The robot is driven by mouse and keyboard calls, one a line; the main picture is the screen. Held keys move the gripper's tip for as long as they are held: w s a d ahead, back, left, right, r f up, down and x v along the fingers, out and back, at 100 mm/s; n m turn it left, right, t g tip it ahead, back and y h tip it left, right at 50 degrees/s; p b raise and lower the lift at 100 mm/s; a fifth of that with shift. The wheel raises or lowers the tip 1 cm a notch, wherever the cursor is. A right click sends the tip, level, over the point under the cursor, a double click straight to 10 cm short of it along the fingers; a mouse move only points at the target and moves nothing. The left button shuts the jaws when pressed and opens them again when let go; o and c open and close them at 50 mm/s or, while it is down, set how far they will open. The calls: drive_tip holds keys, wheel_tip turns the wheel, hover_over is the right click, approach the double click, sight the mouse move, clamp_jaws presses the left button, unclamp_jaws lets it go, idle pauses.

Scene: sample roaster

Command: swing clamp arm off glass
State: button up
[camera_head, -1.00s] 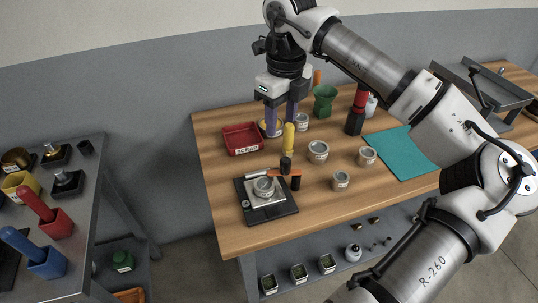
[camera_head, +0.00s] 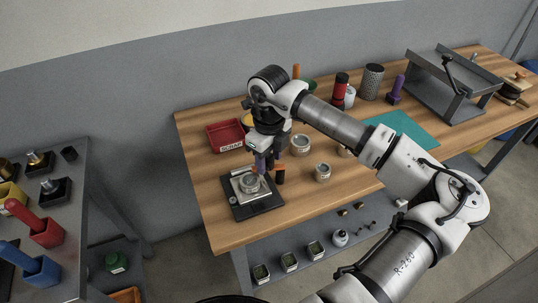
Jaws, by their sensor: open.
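A dark square fixture (camera_head: 262,204) with a light plate sits at the front left of the wooden bench. A round grey-rimmed piece (camera_head: 249,184), perhaps the glass, rests on it. The clamp arm is at the fixture's back edge. My gripper's wrist and purple fingers cover most of it. A dark post (camera_head: 280,176) shows at the fixture's right back corner. My gripper (camera_head: 264,165) is open and points down at the fixture's back, just behind the round piece. I cannot tell whether the fingers touch the clamp arm.
A red scrap bin (camera_head: 225,136) stands behind and left of my gripper. Grey tins (camera_head: 300,145) (camera_head: 322,172) stand to the right. A teal mat (camera_head: 408,128) lies farther right. A grey side table (camera_head: 75,215) with colored holders is at the left, across a gap.

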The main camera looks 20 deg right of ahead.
drive_tip(key=shift+f, duration=0.1)
clamp_jaws()
idle(0.3)
